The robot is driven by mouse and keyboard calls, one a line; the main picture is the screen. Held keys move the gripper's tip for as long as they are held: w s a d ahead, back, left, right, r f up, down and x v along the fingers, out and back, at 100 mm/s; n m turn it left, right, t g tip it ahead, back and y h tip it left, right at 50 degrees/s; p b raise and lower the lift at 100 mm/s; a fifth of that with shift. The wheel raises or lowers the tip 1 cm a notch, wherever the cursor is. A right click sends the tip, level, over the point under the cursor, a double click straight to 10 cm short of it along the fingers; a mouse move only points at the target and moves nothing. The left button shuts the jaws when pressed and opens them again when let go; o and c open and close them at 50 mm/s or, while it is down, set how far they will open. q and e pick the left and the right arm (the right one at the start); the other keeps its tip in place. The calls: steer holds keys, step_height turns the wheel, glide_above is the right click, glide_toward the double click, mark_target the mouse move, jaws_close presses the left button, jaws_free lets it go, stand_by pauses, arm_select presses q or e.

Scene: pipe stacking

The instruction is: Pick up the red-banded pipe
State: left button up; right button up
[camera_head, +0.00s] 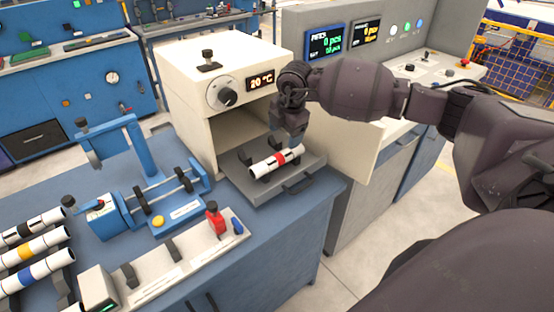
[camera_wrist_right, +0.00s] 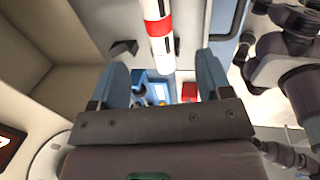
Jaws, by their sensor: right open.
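The red-banded pipe (camera_head: 277,160) is white with a red band and lies on supports on the grey tray (camera_head: 308,171) in front of the cream box with the 20 °C display. My right gripper (camera_head: 290,142) is just above the pipe, pointing down. In the right wrist view the pipe (camera_wrist_right: 158,32) runs from the top edge, and its lower end shows between the two blue fingers of my right gripper (camera_wrist_right: 161,68). The fingers are apart, with a gap on each side of the pipe. My left gripper is in neither view.
The cream box (camera_head: 190,80) stands open behind the tray. A blue clamp fixture (camera_head: 150,185) and a pale rack (camera_head: 165,265) with a red knob stand left of the tray. Several other banded pipes (camera_head: 35,247) lie at the far left. A grey console (camera_head: 400,65) stands right.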

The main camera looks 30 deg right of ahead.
mark_target(278, 156)
steer(key=f, duration=0.2)
steer(key=w+f, duration=0.1)
steer(key=f, duration=0.3)
steer(key=shift+w+a, duration=0.2)
steer(key=shift+w, duration=0.05)
steer(key=f, duration=0.2)
steer(key=w+f+b, duration=0.1)
steer(key=f, duration=0.1)
steer(key=shift+a+f, duration=0.15)
steer(key=shift+f, duration=0.2)
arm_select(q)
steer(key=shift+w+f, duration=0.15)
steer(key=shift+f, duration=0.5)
arm_select(e)
steer(key=c, duration=1)
steer(key=shift+c, duration=0.2)
steer(key=shift+r, duration=0.15)
